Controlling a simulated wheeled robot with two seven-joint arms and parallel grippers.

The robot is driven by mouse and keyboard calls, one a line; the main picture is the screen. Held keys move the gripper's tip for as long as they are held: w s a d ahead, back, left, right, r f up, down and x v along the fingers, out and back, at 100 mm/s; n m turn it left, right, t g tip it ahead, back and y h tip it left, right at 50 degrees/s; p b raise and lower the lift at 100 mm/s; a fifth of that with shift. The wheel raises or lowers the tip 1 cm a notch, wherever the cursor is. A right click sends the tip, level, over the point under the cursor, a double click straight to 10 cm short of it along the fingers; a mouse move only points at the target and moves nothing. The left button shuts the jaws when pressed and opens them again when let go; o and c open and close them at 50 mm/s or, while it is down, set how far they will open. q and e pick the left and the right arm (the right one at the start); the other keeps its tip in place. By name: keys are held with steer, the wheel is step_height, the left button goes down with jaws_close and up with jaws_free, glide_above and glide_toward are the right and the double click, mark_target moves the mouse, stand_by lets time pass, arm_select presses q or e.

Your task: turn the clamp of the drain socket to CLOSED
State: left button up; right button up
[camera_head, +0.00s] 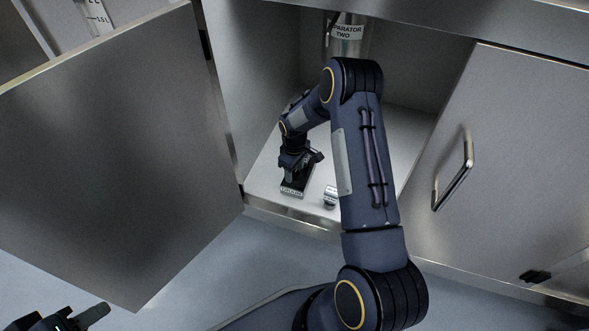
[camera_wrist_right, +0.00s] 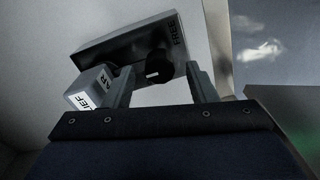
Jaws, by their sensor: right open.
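The drain socket (camera_head: 292,190) is a dark block with a DRAIN label on the cabinet floor. My right gripper (camera_head: 302,168) is directly above it and hides its top. In the right wrist view a grey block (camera_wrist_right: 120,45) carries the word FREE on one end. A dark round part (camera_wrist_right: 153,67) with a small white mark sits on its near side. My right gripper (camera_wrist_right: 160,82) is open, with its fingers on either side of this round part; contact cannot be told. My left gripper (camera_head: 75,318) is at the bottom left, cut by the frame edge.
A small metal cylinder (camera_head: 330,196) stands right of the drain socket. A labelled metal vessel (camera_head: 347,38) is at the cabinet back. A small labelled block (camera_wrist_right: 90,90) is left of the fingers.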

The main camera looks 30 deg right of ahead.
mark_target(295, 173)
step_height(295, 173, up, 8)
steer(key=p, duration=0.2)
steer(key=shift+f+p, duration=0.15)
steer(key=shift+p, duration=0.2)
arm_select(q)
step_height(295, 173, up, 3)
steer(key=shift+f, duration=0.1)
arm_select(e)
steer(key=shift+s+f, duration=0.1)
